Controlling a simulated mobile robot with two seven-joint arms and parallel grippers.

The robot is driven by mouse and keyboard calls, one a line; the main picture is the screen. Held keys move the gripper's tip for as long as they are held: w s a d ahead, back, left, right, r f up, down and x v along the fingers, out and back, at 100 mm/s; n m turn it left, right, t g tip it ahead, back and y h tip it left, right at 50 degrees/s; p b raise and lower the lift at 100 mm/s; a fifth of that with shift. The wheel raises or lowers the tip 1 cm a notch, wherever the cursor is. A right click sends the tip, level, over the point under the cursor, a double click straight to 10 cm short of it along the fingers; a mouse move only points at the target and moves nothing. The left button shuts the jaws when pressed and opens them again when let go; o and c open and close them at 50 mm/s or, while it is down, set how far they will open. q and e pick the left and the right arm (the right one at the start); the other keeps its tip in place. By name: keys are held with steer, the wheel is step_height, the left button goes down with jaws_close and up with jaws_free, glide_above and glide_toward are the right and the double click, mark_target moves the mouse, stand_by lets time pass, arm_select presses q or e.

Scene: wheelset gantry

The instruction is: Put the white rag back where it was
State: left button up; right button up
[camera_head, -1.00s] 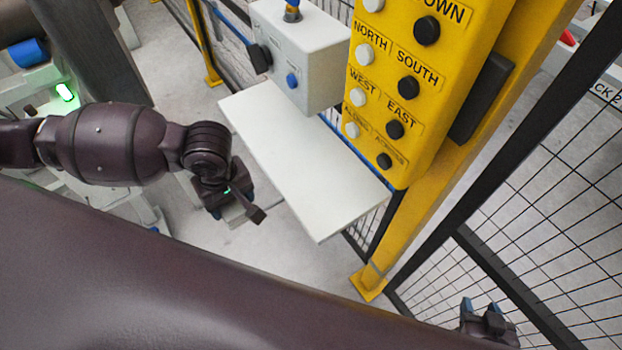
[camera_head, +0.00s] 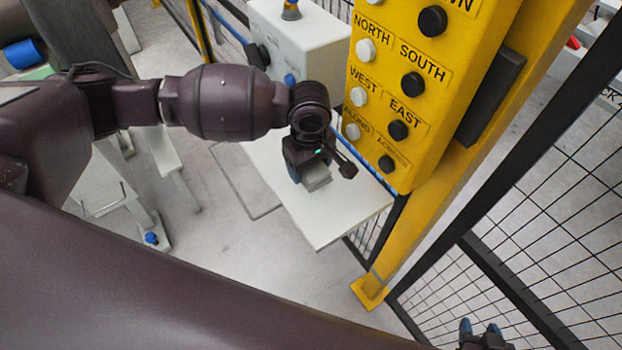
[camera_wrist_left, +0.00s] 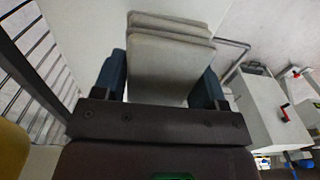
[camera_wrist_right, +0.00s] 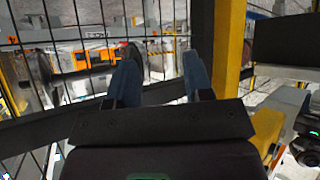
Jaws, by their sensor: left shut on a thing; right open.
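The white rag (camera_wrist_left: 172,62) is a folded, layered light-grey pad between the blue fingers of my left gripper (camera_wrist_left: 165,80). In the head view my left gripper (camera_head: 312,182) is over the white shelf (camera_head: 325,225), with the rag (camera_head: 316,176) partly showing beneath it. I cannot tell whether the rag touches the shelf. My right gripper (camera_head: 480,330) is at the lower right by the mesh fence, and it is open and empty in the right wrist view (camera_wrist_right: 160,85).
A yellow button panel (camera_head: 405,95) on a yellow post (camera_head: 425,225) stands just right of the shelf. A grey-white box (camera_head: 300,45) is behind the shelf. Black mesh fencing (camera_head: 530,230) fills the right side. The shelf's front part is clear.

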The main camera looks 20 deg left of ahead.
arm_select(q)
steer(key=shift+a+f, duration=0.1)
steer(key=shift+f, duration=0.75)
step_height(320, 180, down, 4)
steer(key=shift+r+b, duration=0.15)
steer(key=shift+b, duration=0.55)
steer(key=shift+w+f, duration=0.1)
steer(key=shift+f, duration=0.15)
steer(key=shift+r, duration=0.1)
arm_select(e)
steer(key=shift+w+a, duration=0.2)
steer(key=shift+w, duration=0.2)
arm_select(q)
steer(key=o, duration=0.9)
steer(key=shift+o, duration=0.3)
arm_select(e)
steer(key=shift+s+f, duration=0.15)
steer(key=shift+f, duration=0.15)
steer(key=shift+f, duration=0.1)
